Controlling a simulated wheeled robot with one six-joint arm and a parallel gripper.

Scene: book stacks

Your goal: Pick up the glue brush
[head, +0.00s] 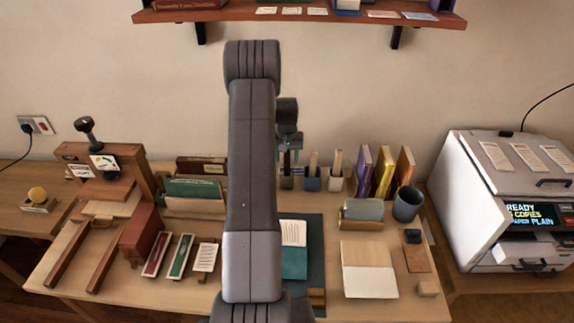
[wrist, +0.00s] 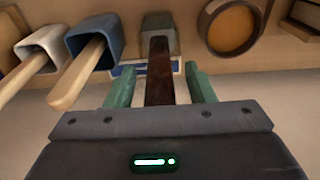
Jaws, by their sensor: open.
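A dark brown handle (wrist: 160,72), which looks like the glue brush, stands in a grey-green pot (wrist: 158,28); its bristles are hidden. My gripper (wrist: 158,72) is open, with one green finger on each side of this handle. I cannot tell whether either finger touches it. In the head view my gripper (head: 290,158) is over the back of the table, above the row of pots, and my arm hides part of that area.
Beside it stand a blue pot (wrist: 92,38) and a white pot (wrist: 42,47), each with a pale wooden handle. On the other side is a round brown-rimmed container (wrist: 231,25). Upright books (head: 382,172) and a dark cup (head: 407,204) stand to the right.

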